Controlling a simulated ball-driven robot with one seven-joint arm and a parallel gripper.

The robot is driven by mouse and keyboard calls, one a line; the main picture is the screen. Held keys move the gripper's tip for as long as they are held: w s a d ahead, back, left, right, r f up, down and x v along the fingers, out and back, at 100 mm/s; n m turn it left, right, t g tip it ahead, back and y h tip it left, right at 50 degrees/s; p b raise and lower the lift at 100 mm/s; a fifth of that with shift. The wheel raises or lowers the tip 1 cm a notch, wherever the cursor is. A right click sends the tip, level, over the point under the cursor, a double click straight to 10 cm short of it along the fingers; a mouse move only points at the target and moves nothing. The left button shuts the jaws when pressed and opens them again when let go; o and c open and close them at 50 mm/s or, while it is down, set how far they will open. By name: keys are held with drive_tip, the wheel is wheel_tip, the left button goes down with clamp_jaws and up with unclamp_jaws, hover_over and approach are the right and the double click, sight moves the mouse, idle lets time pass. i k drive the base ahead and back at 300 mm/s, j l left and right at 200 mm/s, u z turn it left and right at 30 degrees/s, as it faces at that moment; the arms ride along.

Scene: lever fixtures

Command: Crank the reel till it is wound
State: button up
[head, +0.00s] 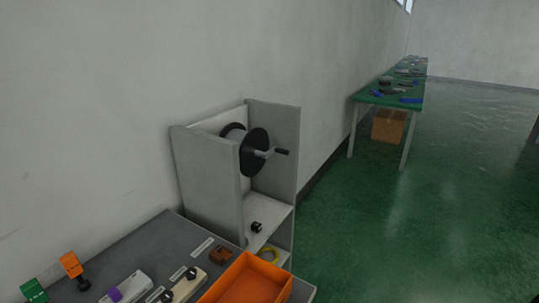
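The reel (253,152) is mounted between the upright panels of a grey stand (211,189) against the wall. It has dark round flanges and a pale drum between them. Whether anything is wound on the drum is too small to tell. My gripper is not in view, and nothing touches the crank.
A grey bench (185,246) in front holds an orange tray (246,282), an orange lever (71,264), a green lever (34,290) and other small fixtures. A green-topped table (377,100) with a cardboard box (389,126) beneath stands farther back. The green floor at right is clear.

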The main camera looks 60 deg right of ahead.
sight(254, 144)
drive_tip(key=i+z, duration=0.1)
drive_tip(key=z, duration=0.3)
drive_tip(key=i+l+z, duration=0.1)
drive_tip(key=z, duration=0.3)
drive_tip(key=i+z, duration=0.1)
drive_tip(key=z, duration=0.3)
